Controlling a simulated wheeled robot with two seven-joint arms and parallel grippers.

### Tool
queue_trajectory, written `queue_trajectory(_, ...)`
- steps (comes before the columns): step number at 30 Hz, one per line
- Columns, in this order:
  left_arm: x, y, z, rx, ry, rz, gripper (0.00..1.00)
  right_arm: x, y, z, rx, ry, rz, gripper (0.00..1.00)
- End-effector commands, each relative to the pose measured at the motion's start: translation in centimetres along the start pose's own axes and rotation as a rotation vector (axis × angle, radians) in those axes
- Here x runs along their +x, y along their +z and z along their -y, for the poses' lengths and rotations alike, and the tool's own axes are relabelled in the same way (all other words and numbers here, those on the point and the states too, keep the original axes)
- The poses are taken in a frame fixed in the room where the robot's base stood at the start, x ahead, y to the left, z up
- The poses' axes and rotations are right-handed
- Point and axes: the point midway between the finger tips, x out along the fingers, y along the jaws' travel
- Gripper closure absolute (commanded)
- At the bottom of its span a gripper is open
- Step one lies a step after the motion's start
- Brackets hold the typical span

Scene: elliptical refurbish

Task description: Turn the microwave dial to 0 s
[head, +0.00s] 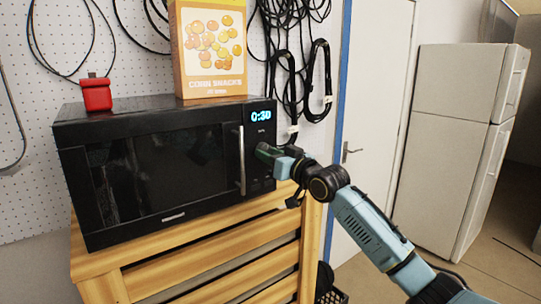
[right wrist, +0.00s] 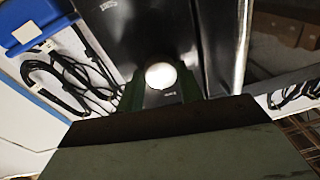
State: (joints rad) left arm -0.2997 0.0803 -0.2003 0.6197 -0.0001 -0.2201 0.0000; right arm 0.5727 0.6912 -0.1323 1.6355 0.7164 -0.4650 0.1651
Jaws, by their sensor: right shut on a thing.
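The black microwave (head: 165,160) stands on a wooden stand, its door shut. Its blue display (head: 261,115) reads 0:30. My right gripper (head: 266,151) is at the control panel, right of the door handle, and hides the dial in the head view. In the right wrist view the round, bright dial (right wrist: 160,76) sits between the green fingers, and the gripper is shut on it. The dial's exact angle cannot be told. My left gripper is not in view.
A vertical metal door handle (head: 241,160) is close left of my right gripper. A corn snacks box (head: 211,50) and a small red container (head: 96,94) stand on the microwave. The slatted wooden stand (head: 210,260) is below. Black cables (head: 310,80) hang behind, and a white fridge (head: 455,140) is right.

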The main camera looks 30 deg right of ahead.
Motion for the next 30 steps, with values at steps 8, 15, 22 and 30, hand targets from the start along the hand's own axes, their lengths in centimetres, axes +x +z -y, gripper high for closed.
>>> queue_trajectory(8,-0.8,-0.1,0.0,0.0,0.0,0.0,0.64,0.0,-0.1,-0.1,-0.197,-0.012,0.016,0.86)
queue_trajectory(15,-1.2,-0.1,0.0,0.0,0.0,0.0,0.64,0.0,-0.1,-0.1,-0.291,-0.018,0.021,0.86)
queue_trajectory(22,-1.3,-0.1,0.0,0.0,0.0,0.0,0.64,0.0,-0.1,-0.1,-0.325,-0.02,0.022,0.86)
queue_trajectory(30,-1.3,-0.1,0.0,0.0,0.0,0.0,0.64,0.0,-0.1,-0.1,-0.329,-0.02,0.022,0.86)
